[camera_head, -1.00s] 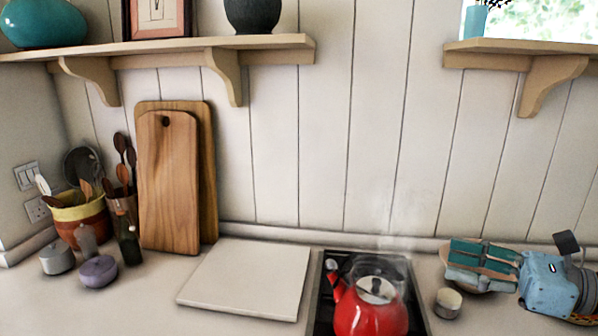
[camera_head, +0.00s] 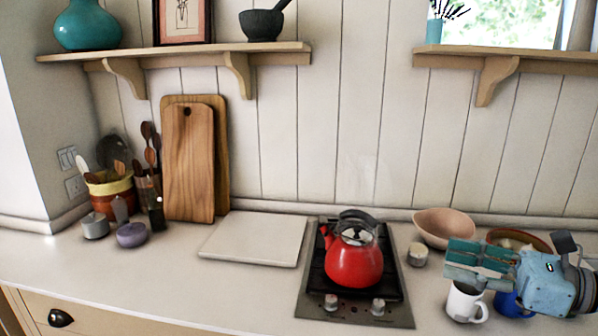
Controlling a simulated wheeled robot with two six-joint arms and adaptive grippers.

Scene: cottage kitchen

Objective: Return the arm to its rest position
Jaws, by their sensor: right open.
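My right gripper (camera_head: 450,262) comes in from the right edge of the head view. Its teal fingers point left and are open, with nothing seen between them. It shows in front of a white mug (camera_head: 466,304) and a blue mug (camera_head: 512,305) and hides parts of them. I cannot tell how high it is above the counter. My left gripper is not in view.
A red kettle (camera_head: 353,262) stands on the hob (camera_head: 312,304), left of my right gripper. A pink bowl (camera_head: 444,227), a brown bowl (camera_head: 518,238) and a small pot (camera_head: 418,254) sit behind it. A white board (camera_head: 254,238) and wooden boards (camera_head: 188,165) are further left.

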